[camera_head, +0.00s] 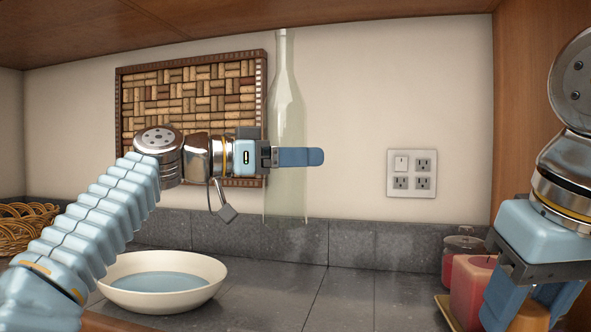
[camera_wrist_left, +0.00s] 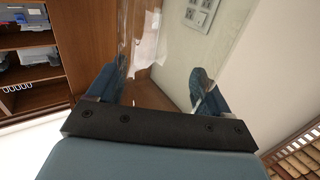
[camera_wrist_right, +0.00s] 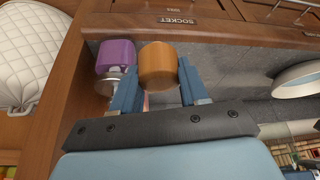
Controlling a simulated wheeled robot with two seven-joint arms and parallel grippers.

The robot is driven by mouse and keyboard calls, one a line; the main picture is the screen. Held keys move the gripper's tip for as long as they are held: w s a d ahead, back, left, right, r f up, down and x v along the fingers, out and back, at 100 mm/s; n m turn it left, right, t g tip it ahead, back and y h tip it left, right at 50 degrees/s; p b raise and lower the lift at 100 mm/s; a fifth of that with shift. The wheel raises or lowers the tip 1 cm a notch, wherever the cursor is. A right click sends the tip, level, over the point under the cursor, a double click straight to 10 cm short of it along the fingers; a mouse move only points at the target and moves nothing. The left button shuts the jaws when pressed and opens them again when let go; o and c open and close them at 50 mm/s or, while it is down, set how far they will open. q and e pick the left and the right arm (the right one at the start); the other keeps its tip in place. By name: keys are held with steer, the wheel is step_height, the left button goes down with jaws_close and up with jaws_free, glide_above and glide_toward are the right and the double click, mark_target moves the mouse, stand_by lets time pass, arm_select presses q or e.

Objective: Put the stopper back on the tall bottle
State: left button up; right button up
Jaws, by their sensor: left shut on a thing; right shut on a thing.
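The tall bottle (camera_head: 284,105) is clear pale-green glass, upright and raised above the counter. No stopper shows on its narrow top, which is near the overhead wooden panel. My left gripper (camera_head: 298,157) is shut around its body; in the left wrist view the see-through glass lies between the fingers (camera_wrist_left: 155,82). My right gripper (camera_head: 528,308) is low at the right edge. In the right wrist view an orange-brown cylinder, apparently the stopper (camera_wrist_right: 158,64), sits between its fingertips, and the gripper is shut on it. In the head view the stopper (camera_head: 529,317) is mostly cut off.
A white bowl (camera_head: 127,301) of blue liquid stands on the grey counter at left, near a wicker basket (camera_head: 22,225). A red candle (camera_head: 467,287) and a lidded jar (camera_head: 462,243) stand at right, close to my right gripper. The middle counter is clear.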

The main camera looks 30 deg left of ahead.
arm_select(q)
steer(key=shift+r, duration=0.1)
steer(key=o, duration=0.9)
steer(key=c, duration=1.3)
